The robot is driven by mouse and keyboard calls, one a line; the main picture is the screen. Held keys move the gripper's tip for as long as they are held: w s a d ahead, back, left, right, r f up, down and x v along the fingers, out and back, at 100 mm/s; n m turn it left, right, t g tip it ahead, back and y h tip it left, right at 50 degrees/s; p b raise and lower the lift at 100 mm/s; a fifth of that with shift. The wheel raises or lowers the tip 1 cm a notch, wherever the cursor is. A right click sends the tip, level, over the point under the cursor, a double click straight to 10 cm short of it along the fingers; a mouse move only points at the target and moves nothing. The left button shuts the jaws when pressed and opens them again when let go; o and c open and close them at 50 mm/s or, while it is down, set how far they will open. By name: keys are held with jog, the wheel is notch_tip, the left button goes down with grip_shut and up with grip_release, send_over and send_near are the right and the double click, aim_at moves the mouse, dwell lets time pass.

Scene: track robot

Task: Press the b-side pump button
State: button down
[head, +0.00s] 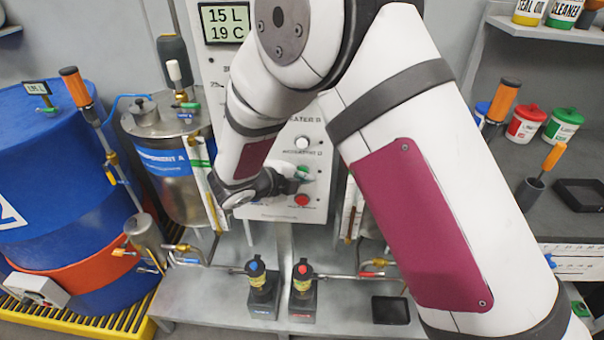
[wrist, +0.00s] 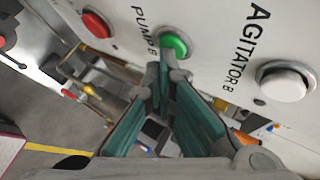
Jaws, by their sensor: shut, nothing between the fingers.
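A green button (wrist: 174,46) sits on the white panel beside the label "PUMP B" in the wrist view. It also shows in the head view (head: 304,171), just above and right of my gripper's tip. My gripper (head: 293,184) points at the panel front. In the wrist view my gripper (wrist: 166,72) is shut and empty, with teal pads along its fingers. Its tips overlap the lower edge of the green button in that view. I cannot tell whether they touch it. The button's face is mostly visible.
A white button (wrist: 283,82) labelled "AGITATOR B" is to the right in the wrist view. A red button (head: 302,200) lies below the green one in the head view. Two small pumps (head: 257,279) stand on the bench below. A steel tank (head: 168,175) stands left of the panel.

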dwell(0.3)
jog(key=shift+s, duration=0.45)
jog(key=s+p, duration=0.2)
jog(key=s, duration=0.4)
jog(key=shift+p, duration=0.4)
jog(key=shift+a, duration=0.1)
